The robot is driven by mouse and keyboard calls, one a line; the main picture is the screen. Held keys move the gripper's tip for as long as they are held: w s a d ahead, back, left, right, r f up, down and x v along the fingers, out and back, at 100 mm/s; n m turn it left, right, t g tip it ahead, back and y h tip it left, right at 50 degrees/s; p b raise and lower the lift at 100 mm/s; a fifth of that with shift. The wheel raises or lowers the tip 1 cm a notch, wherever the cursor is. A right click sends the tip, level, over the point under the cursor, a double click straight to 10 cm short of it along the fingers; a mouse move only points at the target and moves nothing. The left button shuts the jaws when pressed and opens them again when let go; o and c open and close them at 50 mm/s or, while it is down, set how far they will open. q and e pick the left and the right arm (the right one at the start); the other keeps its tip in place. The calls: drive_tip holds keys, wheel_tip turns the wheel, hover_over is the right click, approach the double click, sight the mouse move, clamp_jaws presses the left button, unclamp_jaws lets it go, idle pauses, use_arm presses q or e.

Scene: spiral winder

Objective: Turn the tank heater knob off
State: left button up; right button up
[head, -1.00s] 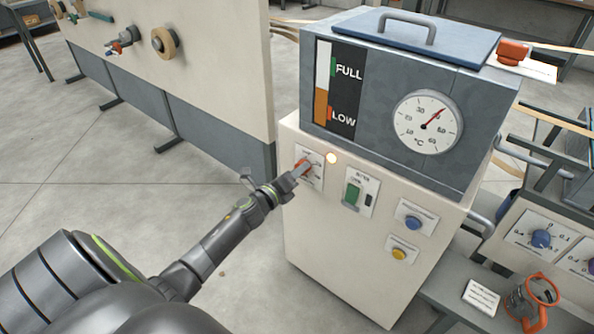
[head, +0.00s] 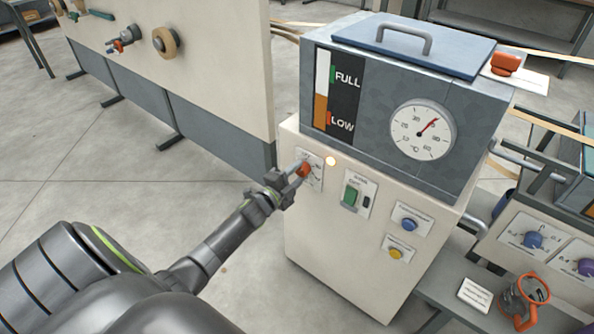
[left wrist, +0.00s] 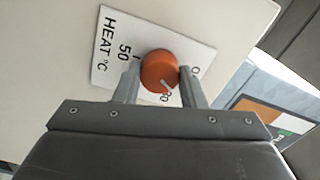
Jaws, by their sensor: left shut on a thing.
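The orange tank heater knob (left wrist: 159,70) sits on a white plate (left wrist: 118,52) marked HEAT °C on the front of the cream cabinet. It also shows in the head view (head: 303,169). My left gripper (left wrist: 158,78) has one finger on each side of the knob and is shut on it. A round indicator lamp (head: 331,161) beside the plate glows warm. My right gripper is in no view.
A tank (head: 380,110) with a FULL/LOW level strip and a dial thermometer (head: 422,130) stands on the cabinet (head: 330,255). A green switch (head: 350,195), a blue button (head: 408,224) and a yellow button (head: 395,254) are right of the knob.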

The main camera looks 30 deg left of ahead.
use_arm(q)
drive_tip(key=n+p, duration=0.1)
drive_tip(key=n, duration=0.1)
drive_tip(key=shift+n, duration=0.4)
drive_tip(key=shift+n+p, duration=0.7)
drive_tip(key=shift+n, duration=0.5)
drive_tip(key=shift+f+n, duration=0.1)
drive_tip(key=shift+n, duration=0.2)
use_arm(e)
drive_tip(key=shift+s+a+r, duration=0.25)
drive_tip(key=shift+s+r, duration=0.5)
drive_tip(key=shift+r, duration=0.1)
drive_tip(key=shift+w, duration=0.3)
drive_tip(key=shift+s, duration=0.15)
use_arm(q)
drive_tip(key=o, duration=1)
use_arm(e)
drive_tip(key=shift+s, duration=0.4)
use_arm(q)
drive_tip(key=shift+s, duration=0.15)
